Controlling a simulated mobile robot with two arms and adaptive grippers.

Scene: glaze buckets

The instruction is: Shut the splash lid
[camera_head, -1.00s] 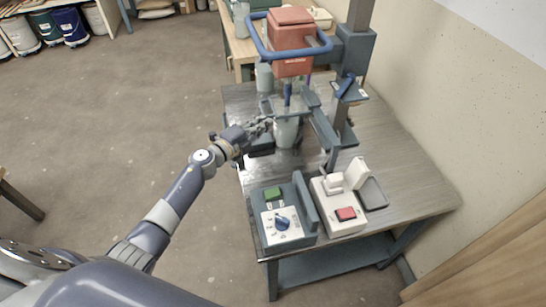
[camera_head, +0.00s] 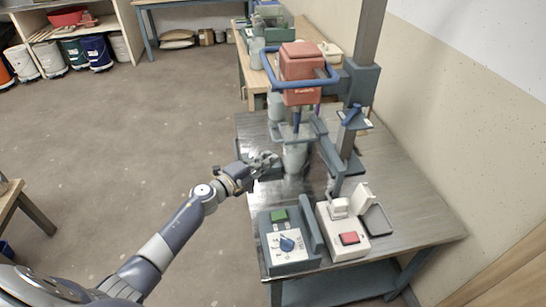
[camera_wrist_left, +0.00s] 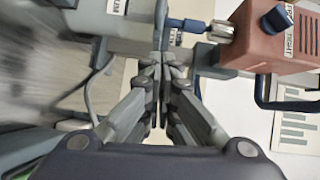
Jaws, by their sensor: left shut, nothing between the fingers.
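A mixer with a red motor head (camera_head: 300,62) and a blue handle bar (camera_head: 272,72) stands over the metal table. A pale bucket (camera_head: 295,160) sits below its shaft. A thin grey, partly see-through plate (camera_head: 290,132) lies around the shaft above the bucket; it looks like the splash lid, but its angle is hard to tell. My left gripper (camera_head: 274,159) is shut and empty, just left of the bucket; I cannot tell if it touches. In the left wrist view its closed fingers (camera_wrist_left: 163,62) point toward the mixer, whose red housing (camera_wrist_left: 270,35) is at upper right. My right gripper is out of view.
A control box with a blue dial (camera_head: 287,243) and a white switch box with a red button (camera_head: 349,238) and raised cover stand at the near table edge. The mixer column (camera_head: 362,85) rises at the back right. The floor (camera_head: 130,150) to the left is clear.

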